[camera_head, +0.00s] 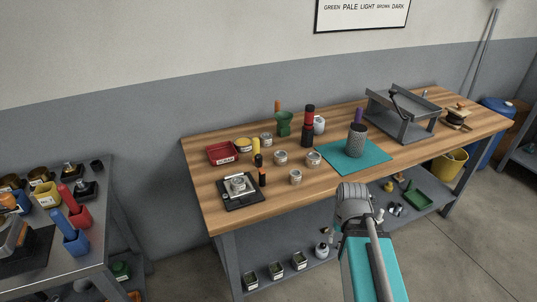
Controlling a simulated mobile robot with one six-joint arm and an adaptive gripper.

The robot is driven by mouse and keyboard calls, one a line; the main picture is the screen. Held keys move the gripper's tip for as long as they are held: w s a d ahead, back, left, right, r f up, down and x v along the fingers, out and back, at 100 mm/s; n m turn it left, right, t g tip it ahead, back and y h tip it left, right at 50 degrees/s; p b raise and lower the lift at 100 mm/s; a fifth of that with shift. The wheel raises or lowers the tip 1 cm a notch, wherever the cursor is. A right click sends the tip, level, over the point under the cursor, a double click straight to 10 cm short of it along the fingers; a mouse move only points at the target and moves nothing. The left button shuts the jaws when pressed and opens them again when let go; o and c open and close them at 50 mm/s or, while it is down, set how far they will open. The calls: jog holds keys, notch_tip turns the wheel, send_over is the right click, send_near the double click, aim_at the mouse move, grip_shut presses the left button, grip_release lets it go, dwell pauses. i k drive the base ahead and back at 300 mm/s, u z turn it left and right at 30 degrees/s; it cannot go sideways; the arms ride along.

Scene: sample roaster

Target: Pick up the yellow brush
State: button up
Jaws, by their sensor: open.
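A slim yellow upright piece (256,144) with a dark part below it stands on the wooden workbench (320,186), left of the middle. It looks like the yellow brush, but it is too small to be sure. A yellow-topped tin is just left of it, and pale tins are to its right. My arm rises from the bottom edge in front of the bench, right of the middle. Its rounded grey joint shows, but I cannot make out my gripper's fingers. Nothing of my arm touches the yellow piece.
A red tray (222,153), a black scale (240,191), a green cup (284,124) and a red-and-black grinder (308,126) stand around it. A mesh cylinder (356,140) stands on a teal mat (337,161). A metal side table (95,225) is at left.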

aim_at(256, 143)
jog(key=z, duration=0.25)
jog(key=k, duration=1.4)
jog(key=u, duration=0.65)
jog(key=i, duration=1)
jog(key=z, duration=0.05)
